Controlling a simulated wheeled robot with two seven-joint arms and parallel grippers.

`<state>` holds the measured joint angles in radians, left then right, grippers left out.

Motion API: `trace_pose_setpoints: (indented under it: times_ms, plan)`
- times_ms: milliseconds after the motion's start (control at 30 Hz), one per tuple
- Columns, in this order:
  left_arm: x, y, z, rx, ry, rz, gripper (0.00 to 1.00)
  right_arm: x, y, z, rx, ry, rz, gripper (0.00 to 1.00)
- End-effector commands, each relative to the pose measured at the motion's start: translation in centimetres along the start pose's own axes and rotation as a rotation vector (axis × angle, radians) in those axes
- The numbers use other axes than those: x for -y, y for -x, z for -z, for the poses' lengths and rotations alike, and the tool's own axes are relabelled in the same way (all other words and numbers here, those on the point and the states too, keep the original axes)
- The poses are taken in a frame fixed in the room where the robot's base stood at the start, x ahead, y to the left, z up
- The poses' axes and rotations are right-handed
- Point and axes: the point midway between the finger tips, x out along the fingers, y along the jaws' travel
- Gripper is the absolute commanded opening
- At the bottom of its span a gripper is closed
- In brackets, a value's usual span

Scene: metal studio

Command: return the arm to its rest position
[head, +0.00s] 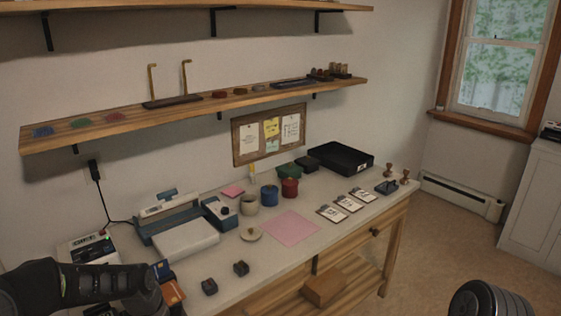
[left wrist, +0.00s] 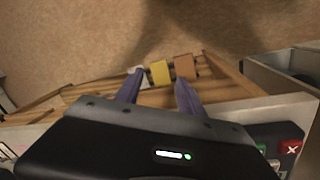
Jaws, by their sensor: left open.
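My left arm (head: 70,285) reaches in from the left at the lower left of the head view, over the near left end of the workbench (head: 235,285). Its gripper cannot be made out clearly there. In the left wrist view my left gripper (left wrist: 158,92) shows two purple-grey fingers spread apart with nothing held between them. The fingers point past the bench edge towards the lower shelf and floor. My right gripper is not in view; a dark ribbed part of mine shows at the bottom right of the head view.
Cards (head: 168,282) stand close to my left arm. A card terminal (head: 88,248), a white-topped device (head: 185,238) and two small dark blocks (head: 225,277) are nearby. An open drawer (left wrist: 280,75) and a yellow box (left wrist: 160,73) show below. Floor at the right (head: 450,230) is clear.

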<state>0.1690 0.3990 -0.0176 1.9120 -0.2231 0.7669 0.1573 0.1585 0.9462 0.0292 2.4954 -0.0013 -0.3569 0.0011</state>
Motion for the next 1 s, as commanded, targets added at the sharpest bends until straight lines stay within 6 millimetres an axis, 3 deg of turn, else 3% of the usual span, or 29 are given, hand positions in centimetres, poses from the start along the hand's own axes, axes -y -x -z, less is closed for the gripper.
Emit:
trace_pose_setpoints:
  times_ms: [33, 200, 333, 433, 567, 1000]
  plan:
    - [-1.5, -3.7, -1.8, 0.023, -0.021, -0.028, 0.46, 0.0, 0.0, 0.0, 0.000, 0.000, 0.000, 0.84]
    - [-6.5, -14.5, -9.4, 0.036, -0.055, -0.132, 0.46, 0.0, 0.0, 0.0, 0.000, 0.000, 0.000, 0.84]
    - [-8.7, -19.6, -16.5, 0.038, -0.051, -0.176, 0.46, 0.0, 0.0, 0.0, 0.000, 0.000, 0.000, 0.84]
    - [-9.4, -21.5, -20.9, 0.034, -0.046, -0.188, 0.46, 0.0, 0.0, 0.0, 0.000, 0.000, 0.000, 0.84]
    - [-9.7, -22.2, -23.8, 0.024, -0.040, -0.189, 0.46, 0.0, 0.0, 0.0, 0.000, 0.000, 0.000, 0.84]
    - [-9.7, -22.4, -24.2, 0.016, -0.039, -0.188, 0.46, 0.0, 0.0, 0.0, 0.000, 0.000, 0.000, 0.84]
